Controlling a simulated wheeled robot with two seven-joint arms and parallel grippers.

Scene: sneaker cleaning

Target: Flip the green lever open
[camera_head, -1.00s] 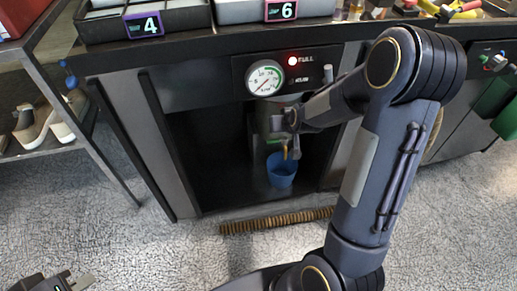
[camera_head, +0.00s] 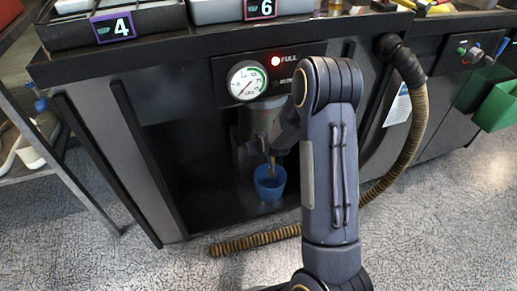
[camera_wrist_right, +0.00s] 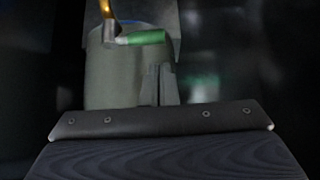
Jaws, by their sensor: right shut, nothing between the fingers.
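The green lever (camera_wrist_right: 147,38) shows in the right wrist view, lying almost level, with a metal joint at its left end beside a brass-coloured pipe (camera_wrist_right: 107,10). It is in front of a grey cylinder (camera_wrist_right: 103,80). In the head view I cannot make the lever out behind my arm. My right gripper (camera_head: 270,160) is inside the dark cabinet opening, above the blue cup (camera_head: 270,187). In the wrist view its shut, empty fingers (camera_wrist_right: 157,82) appear below the lever's right part; contact cannot be told. My left gripper is not in view.
A round gauge (camera_head: 247,82) and a lit red lamp (camera_head: 275,61) marked FULL sit on the panel above the opening. A ribbed brown hose (camera_head: 418,125) hangs at right and lies on the floor. A green bin (camera_head: 497,106) is far right.

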